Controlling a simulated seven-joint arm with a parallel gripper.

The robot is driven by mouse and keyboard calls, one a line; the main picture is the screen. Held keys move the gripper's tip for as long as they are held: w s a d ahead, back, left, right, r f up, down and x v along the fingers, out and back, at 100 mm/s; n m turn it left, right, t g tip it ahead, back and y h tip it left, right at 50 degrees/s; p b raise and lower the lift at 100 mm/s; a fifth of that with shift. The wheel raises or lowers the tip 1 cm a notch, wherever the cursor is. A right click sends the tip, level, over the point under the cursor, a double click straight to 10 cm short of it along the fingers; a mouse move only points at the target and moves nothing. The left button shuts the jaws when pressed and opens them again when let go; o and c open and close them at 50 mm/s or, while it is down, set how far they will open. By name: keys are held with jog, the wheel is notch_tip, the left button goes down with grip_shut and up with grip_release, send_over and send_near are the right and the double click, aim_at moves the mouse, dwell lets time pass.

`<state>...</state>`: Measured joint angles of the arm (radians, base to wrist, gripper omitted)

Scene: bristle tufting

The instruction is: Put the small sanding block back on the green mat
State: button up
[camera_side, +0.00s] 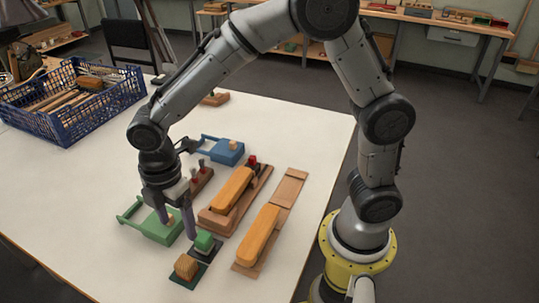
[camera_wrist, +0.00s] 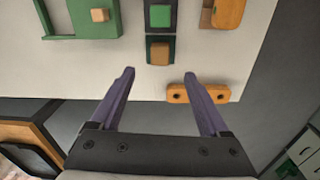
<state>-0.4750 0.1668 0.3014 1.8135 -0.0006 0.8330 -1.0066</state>
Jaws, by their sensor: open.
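A small brown wooden block (camera_side: 186,266), which looks like the sanding block, rests at the near end of a dark green mat (camera_side: 208,256). It also shows in the wrist view (camera_wrist: 160,53) on the mat, with dark green edges (camera_wrist: 149,51) around it. A bright green block (camera_side: 204,240) sits just behind it, also in the wrist view (camera_wrist: 160,16). My gripper (camera_side: 178,230) points down, open and empty, above and beside the mat. In the wrist view its spread fingertips (camera_wrist: 159,75) lie on the near side of the brown block, apart from it.
A green box (camera_side: 160,227) stands left of the mat. Orange brush-shaped pieces (camera_side: 258,235) on wooden boards lie to the right. An orange piece with two dark holes (camera_wrist: 198,93) lies near the table edge. A blue crate (camera_side: 75,100) is far left; the table's left middle is clear.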

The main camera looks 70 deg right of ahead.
jog(key=s+d+r+m+t, duration=0.3)
jog(key=s+d+r+m, duration=0.45)
jog(key=d+r, duration=0.35)
jog(key=s+d+r+m+t, duration=0.1)
jog(key=s+d+m+t, duration=0.1)
jog(key=s+d+m, duration=0.4)
jog(key=s+m, duration=0.3)
jog(key=s, duration=0.1)
jog(key=shift+s+d+r, duration=0.15)
jog(key=shift+d+r, duration=0.15)
jog(key=shift+m, duration=0.25)
